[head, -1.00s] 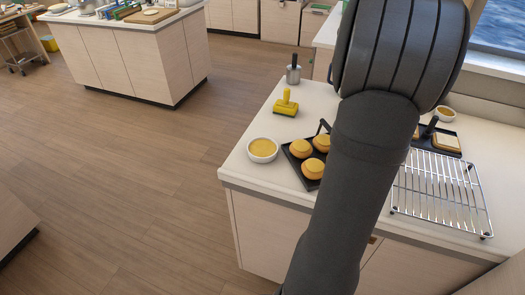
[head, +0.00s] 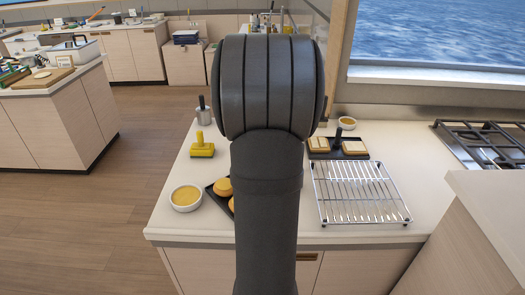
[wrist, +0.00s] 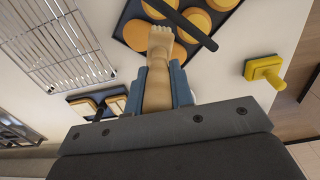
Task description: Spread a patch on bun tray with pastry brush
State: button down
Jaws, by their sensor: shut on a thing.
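My gripper (wrist: 156,88) is shut on the pastry brush (wrist: 157,80), which has a tan wooden handle and pale bristles pointing away from the jaws. The black bun tray (wrist: 122,34) holds several round golden buns, and the bristle end overlaps its near edge in the wrist view. I cannot tell whether the bristles touch the tray or a bun. In the head view my arm hides the gripper, the brush and much of the bun tray (head: 212,203).
A white bowl of yellow filling (head: 186,197) stands left of the bun tray. A yellow-handled tool (head: 202,147) and a metal pot (head: 203,113) stand behind. A wire rack (head: 358,192), a dark tray with bread slices (head: 338,148) and a small bowl (head: 347,123) are to the right.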

jog(key=s+a+f+g+y, duration=0.1)
jog(key=s+a+y, duration=0.15)
jog(key=a, duration=0.85)
jog(key=s+a+f+g+y, duration=0.1)
jog(key=s+a, duration=0.2)
jog(key=a, duration=0.8)
notch_tip(320, 180, down, 6)
jog(key=shift+s, duration=0.2)
jog(key=shift+a+f, duration=0.1)
jog(key=shift+f, duration=0.5)
dwell(1.0)
notch_tip(320, 180, up, 7)
dwell(0.8)
dwell(0.5)
